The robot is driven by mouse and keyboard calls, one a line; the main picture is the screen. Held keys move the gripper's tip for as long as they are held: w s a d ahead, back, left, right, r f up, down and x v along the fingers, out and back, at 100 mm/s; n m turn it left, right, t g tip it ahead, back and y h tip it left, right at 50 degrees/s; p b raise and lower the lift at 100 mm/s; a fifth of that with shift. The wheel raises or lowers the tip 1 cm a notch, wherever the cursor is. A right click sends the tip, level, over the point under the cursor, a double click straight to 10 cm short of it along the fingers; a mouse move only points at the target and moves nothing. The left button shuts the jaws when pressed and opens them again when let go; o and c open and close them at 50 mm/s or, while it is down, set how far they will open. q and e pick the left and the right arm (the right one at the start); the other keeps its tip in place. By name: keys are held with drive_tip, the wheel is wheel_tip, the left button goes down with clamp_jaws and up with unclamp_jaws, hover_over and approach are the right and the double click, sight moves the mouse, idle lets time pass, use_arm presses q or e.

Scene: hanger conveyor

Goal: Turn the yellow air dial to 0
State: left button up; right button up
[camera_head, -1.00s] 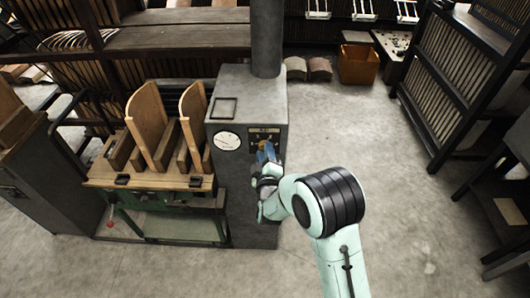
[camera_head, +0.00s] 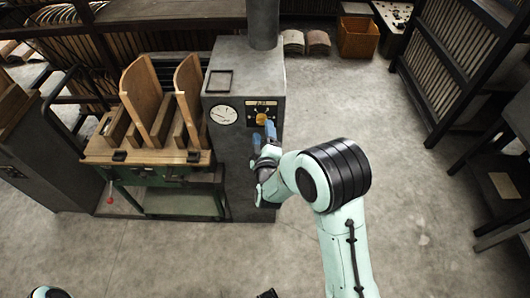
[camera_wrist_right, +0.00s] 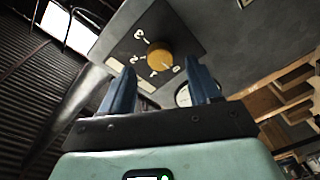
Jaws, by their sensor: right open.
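The yellow air dial (camera_head: 261,118) is a round knob on a dark plate on the front of a grey cabinet. In the right wrist view the dial (camera_wrist_right: 160,56) shows whole, with the marks 0, 1, 2 and 3 around part of it. I cannot make out which mark it points to. My right gripper (camera_head: 264,134) is in front of and just below the dial. In the wrist view its two blue fingers (camera_wrist_right: 160,82) are spread apart with nothing between them, pointing at the dial and apart from it. My left gripper does not show.
The grey cabinet (camera_head: 238,160) also carries a round white gauge (camera_head: 223,115) left of the dial. A green-framed bench (camera_head: 150,172) with upright wooden boards stands against its left side. The floor to the right is clear up to a dark rack (camera_head: 455,70).

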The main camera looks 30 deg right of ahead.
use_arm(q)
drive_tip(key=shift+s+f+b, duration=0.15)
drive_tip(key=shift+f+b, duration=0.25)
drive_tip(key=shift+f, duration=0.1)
use_arm(e)
drive_tip(key=v, duration=1)
drive_tip(key=shift+s+a, duration=0.1)
drive_tip(key=s+a+f+m+g+y+p, duration=0.1)
drive_tip(key=s+a+f+m+g+y, duration=0.2)
drive_tip(key=f, duration=0.8)
drive_tip(key=s+f+g+y+p, duration=0.1)
drive_tip(key=s+f+g+y, duration=0.2)
drive_tip(key=f, duration=0.7)
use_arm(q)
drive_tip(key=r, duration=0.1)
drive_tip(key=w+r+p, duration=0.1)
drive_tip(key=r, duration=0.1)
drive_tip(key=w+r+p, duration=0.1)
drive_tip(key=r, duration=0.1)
use_arm(e)
drive_tip(key=s+a+f+m+g+y, duration=0.2)
drive_tip(key=s+a+f+m+g, duration=0.1)
drive_tip(key=s, duration=0.6)
drive_tip(key=s+a+f+m+g+y, duration=0.3)
drive_tip(key=s+a+f+m+g, duration=0.1)
drive_tip(key=s+f+g, duration=0.4)
drive_tip(key=shift+s+a+f, duration=0.3)
drive_tip(key=shift+s+a, duration=0.6)
